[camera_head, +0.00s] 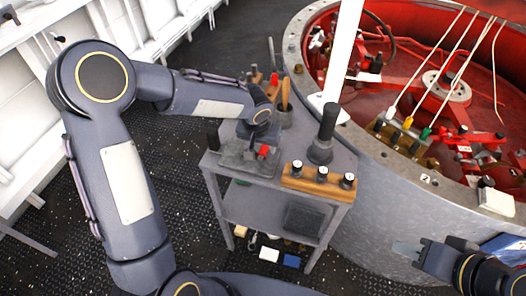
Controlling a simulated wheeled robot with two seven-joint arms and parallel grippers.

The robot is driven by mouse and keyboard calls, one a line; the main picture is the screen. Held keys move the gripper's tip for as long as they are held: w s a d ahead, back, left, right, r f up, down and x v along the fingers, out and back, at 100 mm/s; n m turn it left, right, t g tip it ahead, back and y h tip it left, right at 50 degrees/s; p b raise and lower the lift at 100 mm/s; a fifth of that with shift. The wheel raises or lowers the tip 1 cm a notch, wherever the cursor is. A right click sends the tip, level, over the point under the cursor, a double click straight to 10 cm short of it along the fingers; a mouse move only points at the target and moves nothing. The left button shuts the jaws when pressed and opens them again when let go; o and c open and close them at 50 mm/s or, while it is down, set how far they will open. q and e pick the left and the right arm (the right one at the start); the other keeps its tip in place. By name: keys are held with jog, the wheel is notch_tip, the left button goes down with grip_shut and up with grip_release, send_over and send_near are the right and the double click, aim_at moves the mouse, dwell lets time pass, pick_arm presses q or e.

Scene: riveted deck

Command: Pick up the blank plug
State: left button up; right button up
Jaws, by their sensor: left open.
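A wooden block (318,183) at the front right of the small grey cart's top holds three black plugs with pale tops: left (297,167), middle (322,174) and right (348,181). I cannot tell which piece is the blank plug. My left arm reaches in over the cart from the left. My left gripper (254,134) is open above the cart's left part, by a dark grey fixture (236,154) with a red piece (264,151), apart from the wooden block. Its fingertips are hard to make out. My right gripper (408,249) is at the lower right, beside the large drum, away from the cart.
A tall black-handled tool (326,135) stands behind the wooden block. The large round drum (385,205) with a red interior is close on the right. Small items lie below the cart. Dark floor is open at left.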

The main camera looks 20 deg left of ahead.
aim_at(262, 152)
pick_arm(q)
jog(key=x, duration=0.4)
jog(key=shift+a+f, duration=0.15)
jog(key=c, duration=1.1)
